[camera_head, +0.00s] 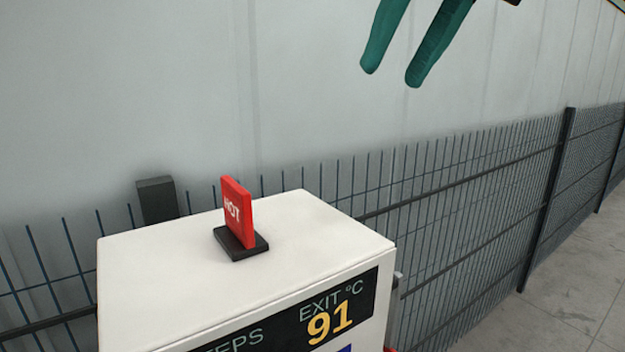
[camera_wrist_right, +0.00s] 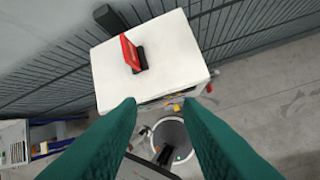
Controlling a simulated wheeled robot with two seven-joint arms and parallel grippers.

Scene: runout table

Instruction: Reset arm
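My right gripper (camera_head: 392,74) shows at the top of the head view, its two green fingers pointing down and apart. In the right wrist view the same gripper (camera_wrist_right: 160,112) has a clear gap between its fingers, with nothing held. It is high in the air, away from the white cabinet. My left gripper is in neither view.
A white cabinet (camera_head: 150,290) carries a red HOT sign (camera_head: 236,212) on a black base and a display (camera_head: 340,312) reading EXIT °C 91. A dark mesh fence (camera_head: 460,215) stands behind. The wrist view shows a round grey bin (camera_wrist_right: 172,135) and a shelf unit (camera_wrist_right: 50,130).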

